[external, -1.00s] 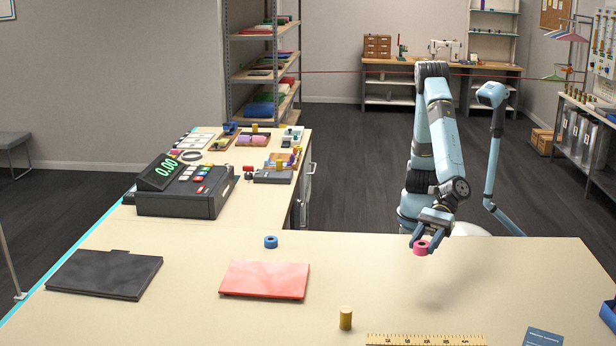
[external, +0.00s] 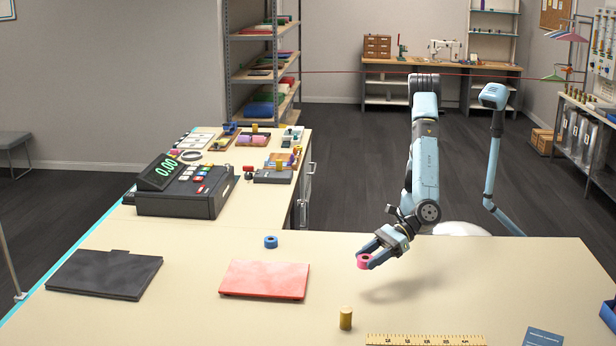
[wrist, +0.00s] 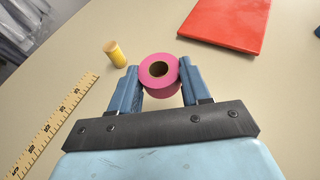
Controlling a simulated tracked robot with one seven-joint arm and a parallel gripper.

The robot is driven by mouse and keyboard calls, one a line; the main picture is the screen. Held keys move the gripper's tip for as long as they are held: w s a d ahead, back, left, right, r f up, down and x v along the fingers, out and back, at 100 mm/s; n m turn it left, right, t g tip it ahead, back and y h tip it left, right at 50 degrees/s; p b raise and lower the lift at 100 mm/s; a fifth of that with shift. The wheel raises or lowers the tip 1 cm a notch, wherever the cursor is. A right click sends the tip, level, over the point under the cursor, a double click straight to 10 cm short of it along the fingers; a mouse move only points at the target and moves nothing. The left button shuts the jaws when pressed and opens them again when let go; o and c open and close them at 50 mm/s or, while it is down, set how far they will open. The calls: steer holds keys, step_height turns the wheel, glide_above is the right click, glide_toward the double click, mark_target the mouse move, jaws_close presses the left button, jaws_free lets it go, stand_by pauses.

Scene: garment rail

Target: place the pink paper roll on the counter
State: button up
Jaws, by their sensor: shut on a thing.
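The pink paper roll (external: 363,262) is held in my gripper (external: 370,256), a little above the counter (external: 470,280), with the gripper's shadow on the surface below and to the right. In the wrist view the pink paper roll (wrist: 153,88) sits between the two blue fingers of my gripper (wrist: 160,86), its dark core hole facing the camera. The fingers are shut on its sides.
A red folder (external: 264,279), a blue roll (external: 271,242), a yellow cylinder (external: 345,317) and a yellow ruler (external: 425,339) lie on the counter. A black folder (external: 104,274) and a cash register (external: 186,186) are further left. The counter's right part is mostly clear.

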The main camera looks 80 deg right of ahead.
glide_above(359, 301)
step_height(359, 301, down, 6)
steer(key=shift+w+f, duration=0.1)
steer(key=shift+f, duration=1.5)
steer(key=shift+d+f, duration=0.1)
steer(key=shift+f, duration=0.2)
